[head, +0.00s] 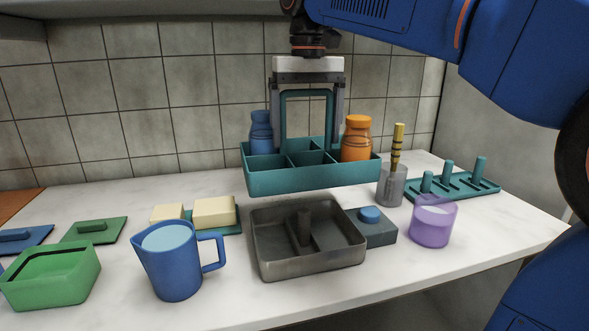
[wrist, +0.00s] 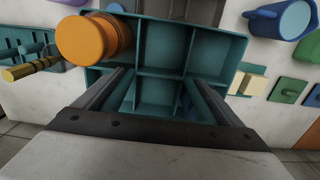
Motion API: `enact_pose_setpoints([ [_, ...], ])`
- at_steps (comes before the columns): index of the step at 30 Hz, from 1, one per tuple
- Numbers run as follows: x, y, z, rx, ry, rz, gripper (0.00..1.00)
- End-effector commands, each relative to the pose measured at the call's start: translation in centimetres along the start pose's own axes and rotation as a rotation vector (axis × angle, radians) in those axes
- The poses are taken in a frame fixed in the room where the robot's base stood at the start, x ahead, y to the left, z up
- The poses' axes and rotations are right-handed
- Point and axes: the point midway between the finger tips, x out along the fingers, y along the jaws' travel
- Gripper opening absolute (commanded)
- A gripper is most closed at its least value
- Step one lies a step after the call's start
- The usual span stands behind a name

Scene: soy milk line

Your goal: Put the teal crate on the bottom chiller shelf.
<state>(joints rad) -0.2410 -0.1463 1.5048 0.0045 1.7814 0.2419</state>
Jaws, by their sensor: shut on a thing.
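The teal crate (head: 310,178) hangs level above the counter in the head view, with several compartments and a tall handle. My gripper (head: 307,92) is shut on the crate's handle from above. A blue bottle (head: 261,133) stands in the back left of the crate and an orange bottle (head: 356,139) in its right end. The other compartments that show look empty. In the wrist view, the crate (wrist: 163,57) lies beyond my fingers, with the orange bottle (wrist: 88,39) at its left. The chiller and its bottom shelf are not recognisable in either view.
Below the crate stands a grey bin (head: 265,263) on the white counter (head: 400,272). A blue jug (head: 172,262), a purple cup (head: 432,222), a clear cup (head: 390,187) with a yellow-handled tool, and a teal peg rack (head: 480,185) stand around it. A tiled wall (head: 190,70) closes the back.

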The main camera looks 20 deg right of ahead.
Motion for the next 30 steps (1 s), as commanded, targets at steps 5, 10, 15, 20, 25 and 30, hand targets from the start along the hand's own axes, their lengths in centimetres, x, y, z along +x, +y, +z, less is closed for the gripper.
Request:
enact_pose_setpoints([
  [5, 0.0, 0.0, -3.3, 0.002, 0.000, 0.000, 0.42],
  [10, -0.1, 0.0, -5.7, 0.001, 0.001, 0.000, 0.42],
  [15, -0.1, 0.0, -7.4, 0.000, 0.001, 0.000, 0.42],
  [20, 0.0, 0.0, -8.9, 0.001, 0.001, 0.000, 0.42],
  [25, 1.5, 0.0, -8.9, 0.000, 0.000, 0.000, 0.42],
  [30, 3.5, 0.0, -8.8, 0.000, -0.001, 0.000, 0.42],
])
